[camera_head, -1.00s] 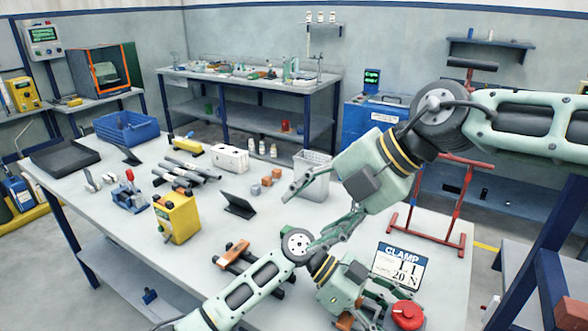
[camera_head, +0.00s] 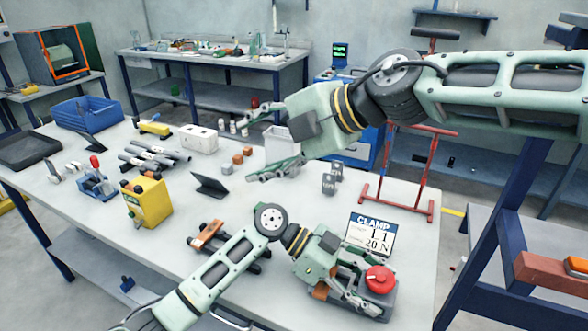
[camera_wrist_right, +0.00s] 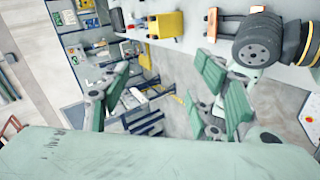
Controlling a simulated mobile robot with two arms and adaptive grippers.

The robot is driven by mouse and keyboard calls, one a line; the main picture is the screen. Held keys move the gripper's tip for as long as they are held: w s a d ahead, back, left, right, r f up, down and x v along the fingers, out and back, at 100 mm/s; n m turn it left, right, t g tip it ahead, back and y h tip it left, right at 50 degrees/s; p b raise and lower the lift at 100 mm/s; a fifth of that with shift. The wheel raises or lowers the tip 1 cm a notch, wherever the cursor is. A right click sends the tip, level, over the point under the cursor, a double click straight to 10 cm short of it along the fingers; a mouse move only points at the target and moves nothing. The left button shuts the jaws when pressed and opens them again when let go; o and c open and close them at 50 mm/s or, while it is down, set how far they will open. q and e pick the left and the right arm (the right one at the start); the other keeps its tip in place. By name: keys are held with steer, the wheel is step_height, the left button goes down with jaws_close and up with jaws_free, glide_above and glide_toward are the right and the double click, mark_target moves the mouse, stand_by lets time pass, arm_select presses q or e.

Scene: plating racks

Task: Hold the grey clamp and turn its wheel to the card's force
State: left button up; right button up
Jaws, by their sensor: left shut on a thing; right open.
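The grey clamp (camera_head: 378,309) stands near the table's front right, with a red wheel (camera_head: 379,279) on top. My left gripper (camera_head: 362,298) is shut on the clamp's left side; its fingers partly hide the clamp. The card (camera_head: 371,234) stands just behind the clamp and reads "CLAMP", "11" and "20 N". My right gripper (camera_head: 245,158) is open and empty above the table, up and to the left of the clamp, apart from the wheel. Its spread fingers show in the right wrist view (camera_wrist_right: 165,95), where the clamp cannot be made out.
An orange-and-black clamp-like tool (camera_head: 208,236) lies by my left forearm. A yellow box (camera_head: 147,202) and a black stand (camera_head: 210,186) are further left. Small grey blocks (camera_head: 330,180) sit behind the card. A red frame (camera_head: 400,211) stands at the right back.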

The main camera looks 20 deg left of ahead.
steer(key=n+h, duration=0.3)
steer(key=h, duration=0.9)
glide_toward(379, 275)
step_height(379, 275, down, 9)
steer(key=shift+w+d+r, duration=0.1)
steer(key=shift+d+r, duration=0.05)
steer(key=shift+r, duration=0.05)
steer(key=c, duration=1.1)
